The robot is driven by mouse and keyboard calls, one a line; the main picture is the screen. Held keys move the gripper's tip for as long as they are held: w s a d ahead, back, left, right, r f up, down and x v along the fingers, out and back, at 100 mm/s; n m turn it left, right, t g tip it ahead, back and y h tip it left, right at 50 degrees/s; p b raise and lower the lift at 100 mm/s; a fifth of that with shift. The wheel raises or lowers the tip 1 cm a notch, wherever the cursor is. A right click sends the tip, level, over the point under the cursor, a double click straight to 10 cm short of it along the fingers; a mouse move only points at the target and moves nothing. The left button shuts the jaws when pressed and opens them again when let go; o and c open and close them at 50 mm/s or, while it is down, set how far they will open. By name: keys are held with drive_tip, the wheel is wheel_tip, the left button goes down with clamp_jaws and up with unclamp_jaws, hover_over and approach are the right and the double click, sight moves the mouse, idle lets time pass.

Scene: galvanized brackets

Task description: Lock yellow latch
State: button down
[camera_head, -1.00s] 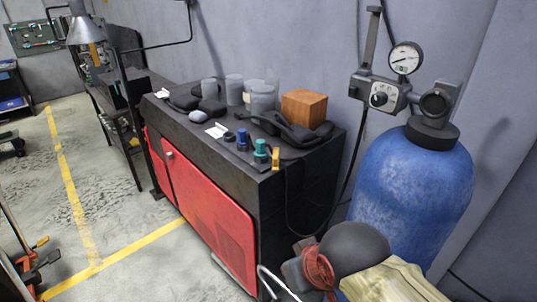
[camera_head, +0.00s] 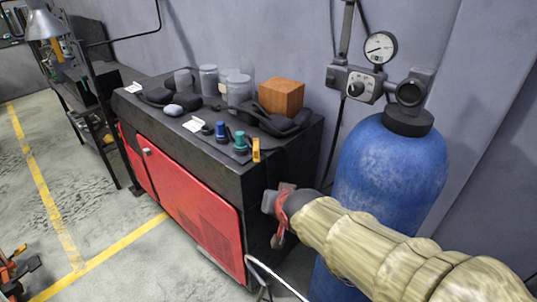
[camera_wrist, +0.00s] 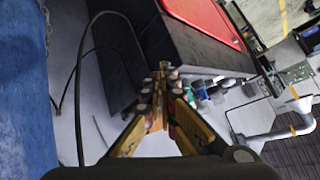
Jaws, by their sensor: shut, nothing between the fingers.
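The yellow latch (camera_head: 256,150) stands upright at the near right corner of the dark cabinet top. My gripper shows in the wrist view (camera_wrist: 159,82) with its orange-brown fingers closed together at the tips and nothing held. In the head view my sleeved arm reaches in from the lower right. Its dark end is below and slightly right of the latch, apart from it in the picture. In the wrist view the fingertips cover the area near the cabinet's edge, and I cannot clearly make out the latch there.
A green knob (camera_head: 241,143) and a blue knob (camera_head: 221,130) stand left of the latch. A wooden block (camera_head: 281,97), jars and dark tools lie behind. The blue gas cylinder (camera_head: 388,170) stands close to the right. The cabinet's red door (camera_head: 190,203) faces the open floor.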

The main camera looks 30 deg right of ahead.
drive_tip(key=w+d+f+m+t+p, duration=0.1)
drive_tip(key=w+d+m+t+p, duration=0.1)
drive_tip(key=w+d+m+t, duration=0.2)
drive_tip(key=w+d+f+m+t+h+p, duration=0.1)
drive_tip(key=w+d+m+t, duration=0.3)
drive_tip(key=d+m, duration=0.4)
drive_tip(key=shift+f+m+p, duration=0.35)
drive_tip(key=shift+f+m, duration=0.1)
drive_tip(key=shift+m, duration=0.15)
drive_tip(key=shift+w, duration=0.15)
drive_tip(key=w+a, duration=0.1)
drive_tip(key=w, duration=1)
drive_tip(key=shift+w+a, duration=0.25)
drive_tip(key=shift+a, duration=0.1)
drive_tip(key=shift+a+h, duration=0.2)
drive_tip(key=shift+h, duration=0.2)
